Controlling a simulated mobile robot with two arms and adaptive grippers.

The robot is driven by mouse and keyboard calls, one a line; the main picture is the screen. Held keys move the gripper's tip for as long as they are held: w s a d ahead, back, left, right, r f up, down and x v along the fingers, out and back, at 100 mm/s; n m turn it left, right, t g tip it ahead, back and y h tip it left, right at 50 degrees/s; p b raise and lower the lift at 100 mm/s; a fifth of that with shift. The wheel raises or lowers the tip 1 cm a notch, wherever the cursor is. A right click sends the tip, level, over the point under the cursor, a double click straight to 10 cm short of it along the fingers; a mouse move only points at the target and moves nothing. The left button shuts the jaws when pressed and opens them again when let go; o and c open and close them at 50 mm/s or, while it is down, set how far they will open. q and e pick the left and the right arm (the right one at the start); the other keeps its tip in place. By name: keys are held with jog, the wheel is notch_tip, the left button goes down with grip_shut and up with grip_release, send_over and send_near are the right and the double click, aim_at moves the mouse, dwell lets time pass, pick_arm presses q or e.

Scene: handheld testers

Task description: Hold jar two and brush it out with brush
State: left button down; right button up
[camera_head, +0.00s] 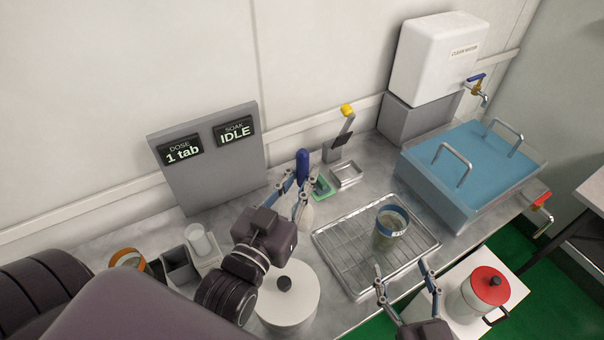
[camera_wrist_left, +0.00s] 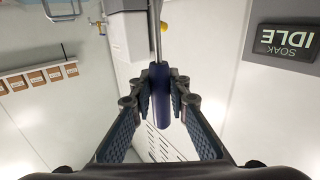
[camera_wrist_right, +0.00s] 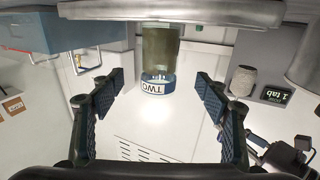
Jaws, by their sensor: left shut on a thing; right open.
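Jar two (camera_head: 389,236) is a murky glass jar with a blue band, standing on the wire rack (camera_head: 330,243). In the right wrist view jar two (camera_wrist_right: 160,45) shows its "TWO" label on the band. My right gripper (camera_head: 402,268) is open and empty, in front of the jar; in the right wrist view the jar lies between and beyond its fingers, apart from them. My left gripper (camera_head: 296,184) is shut on the brush (camera_head: 302,160) by its blue handle, left of the rack. The left wrist view shows the handle (camera_wrist_left: 164,115) and a metal rod; the bristles are unclear.
A blue-topped basin (camera_head: 450,160) with two handles stands behind the rack, near a white water tank (camera_head: 435,55). A small metal tray (camera_head: 346,175) lies left of it. A red-lidded pot (camera_head: 487,290) and a white round lid (camera_head: 300,300) flank my right gripper.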

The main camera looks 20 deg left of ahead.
aim_at(384, 219)
jog(key=shift+x, duration=5.65)
jog(key=shift+d, duration=0.1)
jog(key=c, duration=1.2)
jog(key=shift+c, duration=0.2)
pick_arm(q)
jog(key=w+d+r+m+g+h, duration=0.1)
jog(key=w+d+r+m+h, duration=0.2)
jog(key=d, duration=0.6)
jog(key=w+d+r+m+g+h, duration=0.1)
jog(key=w+d+r+m+h, duration=0.2)
jog(key=d, duration=0.7)
notch_tip(384, 219, up, 3)
jog(key=w+h, duration=0.2)
jog(key=h, duration=0.1)
jog(key=shift+s, duration=0.1)
